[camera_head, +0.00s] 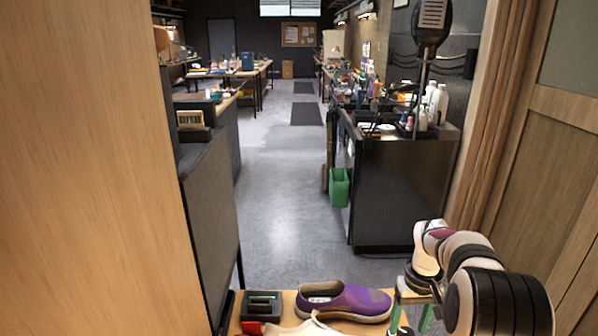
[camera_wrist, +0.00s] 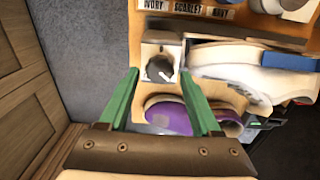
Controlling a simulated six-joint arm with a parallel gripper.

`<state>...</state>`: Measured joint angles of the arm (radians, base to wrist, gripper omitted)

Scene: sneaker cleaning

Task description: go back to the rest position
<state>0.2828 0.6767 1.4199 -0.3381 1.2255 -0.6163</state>
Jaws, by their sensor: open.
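My gripper (camera_wrist: 160,78) has two green fingers spread apart in the wrist view, with nothing held between them. In the head view, my arm comes in at the lower right and the green fingers hang beside the table's right side. A purple slip-on shoe (camera_head: 352,302) lies on the wooden table (camera_head: 283,300) to the left of the gripper. It also shows in the wrist view (camera_wrist: 168,114), beyond and between the fingers. A control box with a dark knob (camera_wrist: 159,68) appears just past the fingertips.
A white shoe with a blue band (camera_wrist: 250,62) lies right of the knob box. A label strip (camera_wrist: 188,8) reads ivory, scarlet, navy. A black box with a green strip (camera_head: 262,305) sits left of the purple shoe. Wooden panels flank both sides; open floor (camera_head: 290,215) lies beyond.

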